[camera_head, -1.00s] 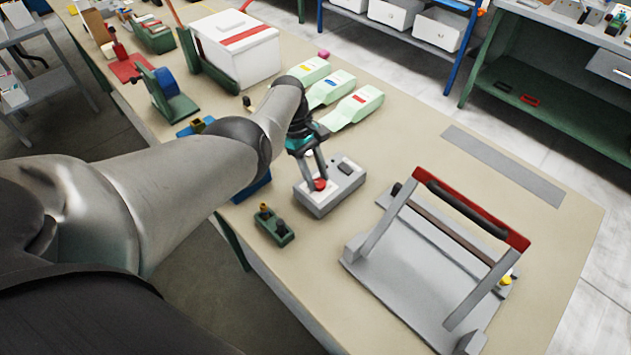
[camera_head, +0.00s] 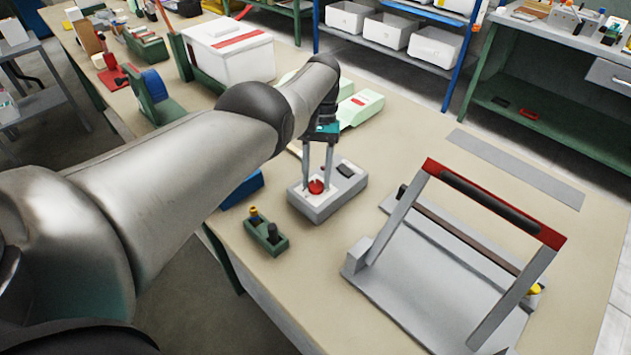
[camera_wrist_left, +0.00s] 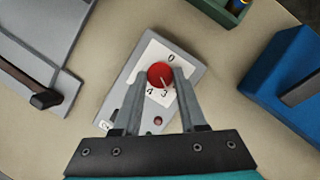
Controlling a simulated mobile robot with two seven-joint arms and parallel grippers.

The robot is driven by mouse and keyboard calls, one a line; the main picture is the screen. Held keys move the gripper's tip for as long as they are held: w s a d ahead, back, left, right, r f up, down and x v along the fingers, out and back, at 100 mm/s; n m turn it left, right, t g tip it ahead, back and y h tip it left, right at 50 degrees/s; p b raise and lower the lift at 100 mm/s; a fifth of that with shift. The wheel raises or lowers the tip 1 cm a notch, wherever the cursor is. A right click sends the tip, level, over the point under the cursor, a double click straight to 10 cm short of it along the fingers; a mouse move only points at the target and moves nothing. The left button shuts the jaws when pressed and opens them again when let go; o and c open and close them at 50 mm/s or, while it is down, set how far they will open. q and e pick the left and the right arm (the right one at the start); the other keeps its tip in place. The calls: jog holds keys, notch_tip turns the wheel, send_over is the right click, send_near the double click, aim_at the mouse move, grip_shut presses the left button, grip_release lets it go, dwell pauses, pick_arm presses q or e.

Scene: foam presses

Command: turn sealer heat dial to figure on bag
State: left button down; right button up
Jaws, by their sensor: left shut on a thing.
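The heat dial (camera_head: 316,187) is a red round knob on a white plate on top of the grey control box (camera_head: 325,208). My left gripper (camera_head: 317,184) points down with one finger on each side of the dial and is shut on it. In the left wrist view the dial (camera_wrist_left: 160,75) has a pale mark towards the 3; figures 0, 3 and 4 show, and others are hidden by the fingers. The pale green bags (camera_head: 358,108) lie behind my gripper, partly hidden by my arm; I cannot read a figure on them. My right gripper is not in view.
The sealer (camera_head: 440,285) with its raised red-topped bar stands right of the box. A small green block with knobs (camera_head: 266,238) sits to the left. A white box (camera_head: 235,60) stands behind. A grey strip (camera_head: 515,168) lies flat at the right.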

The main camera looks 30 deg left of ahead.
pick_arm(q)
jog(key=m, duration=0.1)
jog(key=m+y, duration=0.1)
jog(key=m, duration=0.1)
jog(key=shift+s+d+f, duration=0.1)
jog(key=shift+s+d, duration=0.05)
jog(key=m+y+p, duration=0.1)
jog(key=m, duration=0.1)
jog(key=shift+d+m, duration=0.1)
jog(key=shift+m, duration=0.3)
jog(key=m+p, duration=0.1)
jog(key=m, duration=0.1)
jog(key=m+y+p, duration=0.1)
jog(key=m+p, duration=0.1)
jog(key=shift+s+d+r+y, duration=0.1)
jog(key=shift+d+r+y, duration=0.1)
jog(key=shift+y, duration=0.1)
jog(key=shift+f+m+t+y+p, duration=0.15)
jog(key=shift+m+t+y+p, duration=0.2)
jog(key=shift+m+p, duration=0.8)
jog(key=shift+c, duration=2.3)
grip_release()
